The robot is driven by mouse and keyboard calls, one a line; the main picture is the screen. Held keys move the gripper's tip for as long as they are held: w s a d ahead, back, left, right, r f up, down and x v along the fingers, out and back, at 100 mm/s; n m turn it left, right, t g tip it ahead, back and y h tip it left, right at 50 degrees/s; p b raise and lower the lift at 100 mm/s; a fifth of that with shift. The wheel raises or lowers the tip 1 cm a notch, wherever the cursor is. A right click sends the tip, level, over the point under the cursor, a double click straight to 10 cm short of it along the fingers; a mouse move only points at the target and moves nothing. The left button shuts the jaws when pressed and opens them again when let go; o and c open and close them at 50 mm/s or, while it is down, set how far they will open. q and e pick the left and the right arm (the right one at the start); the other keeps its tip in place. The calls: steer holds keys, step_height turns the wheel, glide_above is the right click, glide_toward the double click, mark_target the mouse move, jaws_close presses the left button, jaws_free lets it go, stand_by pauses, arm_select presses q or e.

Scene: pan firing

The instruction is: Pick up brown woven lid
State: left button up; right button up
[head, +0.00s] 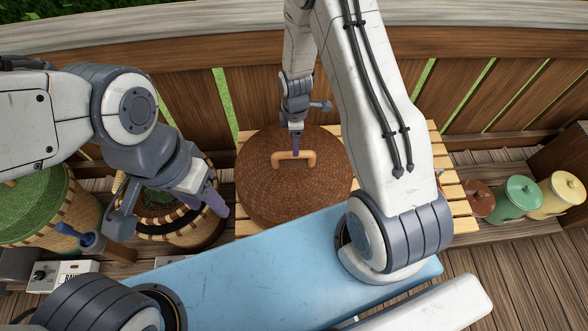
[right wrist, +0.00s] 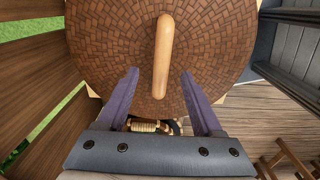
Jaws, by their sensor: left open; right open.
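The brown woven lid (head: 262,185) is a large round dome with a tan bar handle (head: 308,158) on top. It sits in the middle of the head view on a slatted wooden stand (head: 449,180). My right gripper (head: 296,147) comes down from above at the handle, open. In the right wrist view, the lid (right wrist: 110,45) fills the top, and the handle's near end (right wrist: 160,70) lies between the spread fingers (right wrist: 161,78), with nothing clamped. My left gripper (head: 213,200) is open over the dark-banded woven basket, left of the lid.
The dark-banded basket (head: 185,238) and a green-topped basket (head: 30,212) stand at the left. A white control box (head: 62,274) is below them. Brown, green (head: 512,203) and yellow (head: 556,197) lidded jars stand at the right. A wooden fence (head: 200,105) runs behind.

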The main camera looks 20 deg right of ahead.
steer(key=shift+f, duration=0.85)
steer(key=p, duration=0.2)
glide_above(294, 168)
steer(key=w, duration=0.1)
step_height(294, 168, down, 5)
steer(key=shift+d+r, duration=0.15)
steer(key=shift+r, duration=0.05)
steer(key=shift+w+f, duration=0.1)
steer(key=shift+f, duration=0.3)
jaws_close()
steer(key=shift+r, duration=0.1)
